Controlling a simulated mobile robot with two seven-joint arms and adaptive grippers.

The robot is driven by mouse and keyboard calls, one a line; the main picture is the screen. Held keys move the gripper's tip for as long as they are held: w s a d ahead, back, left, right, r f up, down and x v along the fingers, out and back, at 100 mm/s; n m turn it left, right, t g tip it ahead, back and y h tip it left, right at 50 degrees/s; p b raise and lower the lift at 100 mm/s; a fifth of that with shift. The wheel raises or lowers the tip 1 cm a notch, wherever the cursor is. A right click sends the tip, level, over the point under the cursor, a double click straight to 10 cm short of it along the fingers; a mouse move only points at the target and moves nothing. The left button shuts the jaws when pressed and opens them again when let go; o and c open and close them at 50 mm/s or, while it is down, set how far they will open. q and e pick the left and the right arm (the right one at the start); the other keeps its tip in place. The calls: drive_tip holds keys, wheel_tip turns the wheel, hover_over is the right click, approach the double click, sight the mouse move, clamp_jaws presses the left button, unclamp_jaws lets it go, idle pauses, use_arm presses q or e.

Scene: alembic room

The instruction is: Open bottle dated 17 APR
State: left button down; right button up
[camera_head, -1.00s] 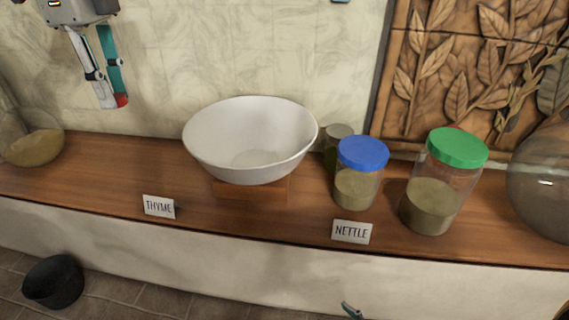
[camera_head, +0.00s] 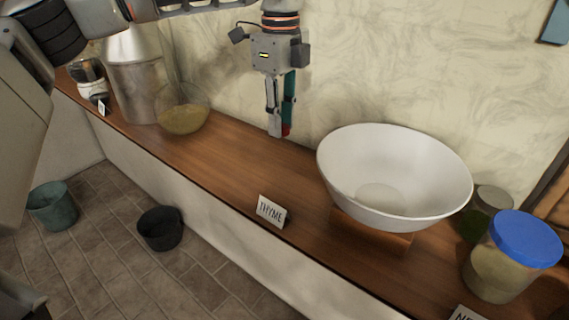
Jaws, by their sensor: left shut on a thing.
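My left gripper (camera_head: 280,132) hangs fingers-down above the wooden counter, left of the white bowl. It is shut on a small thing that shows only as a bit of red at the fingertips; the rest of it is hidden. No bottle with a readable 17 APR date is in view. A jar with a blue lid (camera_head: 512,262) stands at the right with greenish powder inside. A smaller jar (camera_head: 487,213) stands behind it, partly hidden. My right gripper is not in view.
The white bowl (camera_head: 395,178) sits on a wooden block. The THYME card (camera_head: 271,211) stands at the counter's front edge. A round glass vessel (camera_head: 184,110) and a metal container (camera_head: 138,82) stand at the left. Two buckets, dark (camera_head: 160,229) and green (camera_head: 52,206), are on the floor.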

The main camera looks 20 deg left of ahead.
sight(282, 175)
use_arm(q)
wheel_tip(282, 175, down, 11)
drive_tip(key=shift+f, duration=0.1)
idle(0.4)
drive_tip(key=shift+f, duration=0.1)
drive_tip(key=c, duration=1.8)
unclamp_jaws()
wheel_tip(282, 175, up, 12)
drive_tip(key=shift+r, duration=0.15)
